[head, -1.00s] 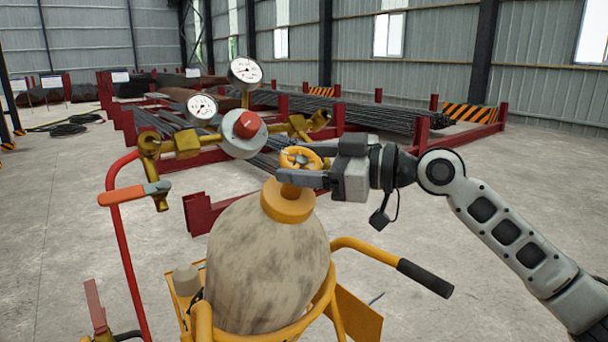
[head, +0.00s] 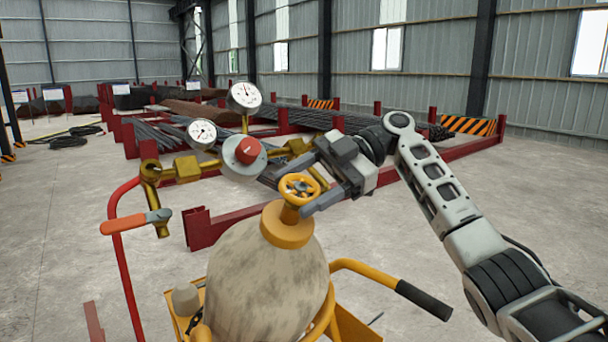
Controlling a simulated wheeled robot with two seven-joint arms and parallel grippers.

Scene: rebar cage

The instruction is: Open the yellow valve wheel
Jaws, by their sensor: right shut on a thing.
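The yellow valve wheel (head: 299,188) sits on top of the yellow neck collar (head: 287,226) of a mottled beige cylinder (head: 265,275). My right gripper (head: 304,191) reaches in from the upper right and is shut on the wheel, with its dark fingers either side of the rim. The near finger lies along the wheel's right front side. The far finger's tip is partly hidden. My left gripper is not in view.
A brass regulator with two dial gauges (head: 244,97) and a red knob (head: 247,151) stands close left of the wheel. A yellow handle with black grip (head: 423,300) juts right. Red rebar racks stand behind.

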